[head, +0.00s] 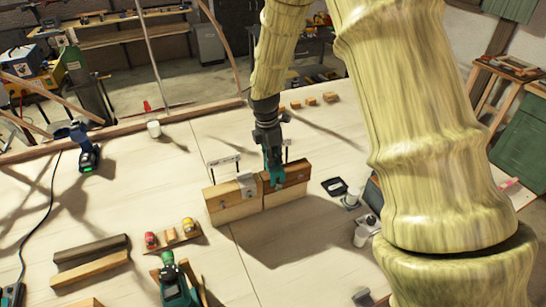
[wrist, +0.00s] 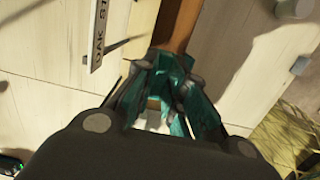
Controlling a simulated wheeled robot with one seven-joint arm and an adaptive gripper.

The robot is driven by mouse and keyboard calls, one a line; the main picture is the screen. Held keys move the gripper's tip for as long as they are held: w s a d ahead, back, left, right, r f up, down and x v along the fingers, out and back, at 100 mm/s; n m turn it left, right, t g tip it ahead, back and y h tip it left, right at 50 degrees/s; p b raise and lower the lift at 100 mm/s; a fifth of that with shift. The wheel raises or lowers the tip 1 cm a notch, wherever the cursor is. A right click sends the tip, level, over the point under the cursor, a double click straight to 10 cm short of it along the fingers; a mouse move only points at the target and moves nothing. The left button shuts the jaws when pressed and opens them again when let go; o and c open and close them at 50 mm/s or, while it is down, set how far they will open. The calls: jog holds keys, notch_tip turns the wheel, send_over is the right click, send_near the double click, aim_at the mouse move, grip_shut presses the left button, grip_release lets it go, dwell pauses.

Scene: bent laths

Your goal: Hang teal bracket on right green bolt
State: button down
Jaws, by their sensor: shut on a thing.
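My gripper (head: 272,176) points down at the top edge of the right wooden block (head: 288,190). In the wrist view my gripper (wrist: 168,112) is shut on teal material, which I take as the teal bracket (wrist: 172,68). Bracket and fingers are close in colour, so its outline is hard to tell. The teal part is at or just in front of the block's top edge; I cannot tell whether it touches. No green bolt can be made out; the gripper and teal part cover that area. A grey metal bracket (head: 247,185) sits over the left block (head: 222,203).
A small lettered sign (head: 224,161) stands behind the blocks; it also shows in the wrist view (wrist: 96,36). Small wooden pieces (head: 312,101) lie behind. Tools and laths (head: 92,262) lie front left.

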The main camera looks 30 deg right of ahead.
jog(key=shift+f+b, duration=0.3)
jog(key=shift+f, duration=0.75)
dwell(0.4)
jog(key=c, duration=1.4)
grip_release()
jog(key=shift+r, duration=0.1)
jog(key=shift+r+p, duration=1.45)
jog(key=shift+r, duration=2)
